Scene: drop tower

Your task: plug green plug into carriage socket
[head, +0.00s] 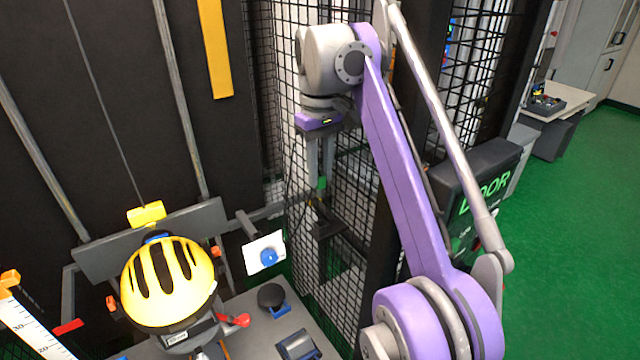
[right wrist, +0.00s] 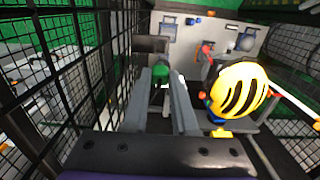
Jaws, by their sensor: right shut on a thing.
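My right gripper (head: 320,180) points down beside the wire mesh in the head view. It is shut on the green plug (head: 321,184), of which only a small part shows between the fingertips. In the right wrist view the green plug (right wrist: 161,71) sits between the two grey fingers. A dark bracket (head: 328,226) lies just below the plug in the head view; I cannot tell if it is the carriage socket or if the plug touches it. The carriage (head: 95,250) appears as a grey crossbeam behind the yellow helmet. My left gripper is not in view.
A yellow helmet (head: 168,282) with black slots sits left of centre, above a grey plate (head: 255,330). A white card with a blue knob (head: 268,257) stands beside it. A DOOR box (head: 484,190) is at the right.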

